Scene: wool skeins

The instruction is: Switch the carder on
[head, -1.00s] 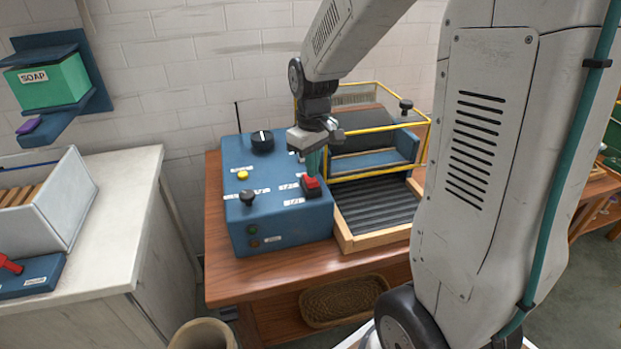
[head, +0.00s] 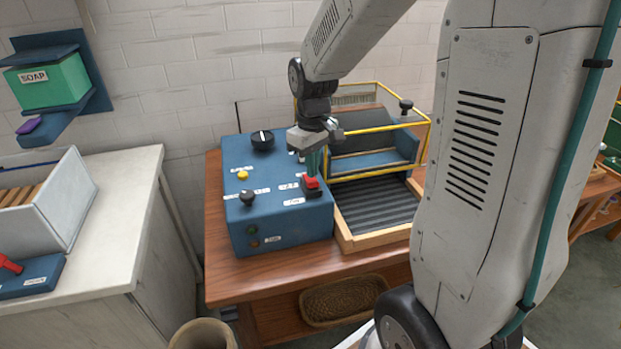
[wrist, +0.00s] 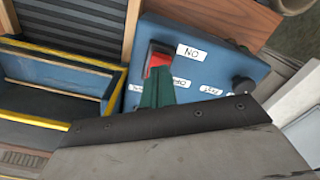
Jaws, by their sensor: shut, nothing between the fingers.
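The carder's blue control box (head: 280,222) stands on a wooden table, with a ribbed bed (head: 375,203) and a yellow-edged guard (head: 383,128) to its right. A red switch (head: 312,183) sits on the box's right edge; it also shows in the wrist view (wrist: 159,58), near a label reading "ON" upside down. My gripper (head: 312,172) is shut and empty, pointing down with its green fingertips at the red switch. In the wrist view the fingers (wrist: 156,88) overlap part of the switch. I cannot tell whether they press it.
The box also carries a black dial (head: 262,140), a yellow button (head: 243,175), a black knob (head: 247,198) and two dark lamps on its front. A white counter (head: 120,200) stands to the left. A wicker basket (head: 342,300) sits below.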

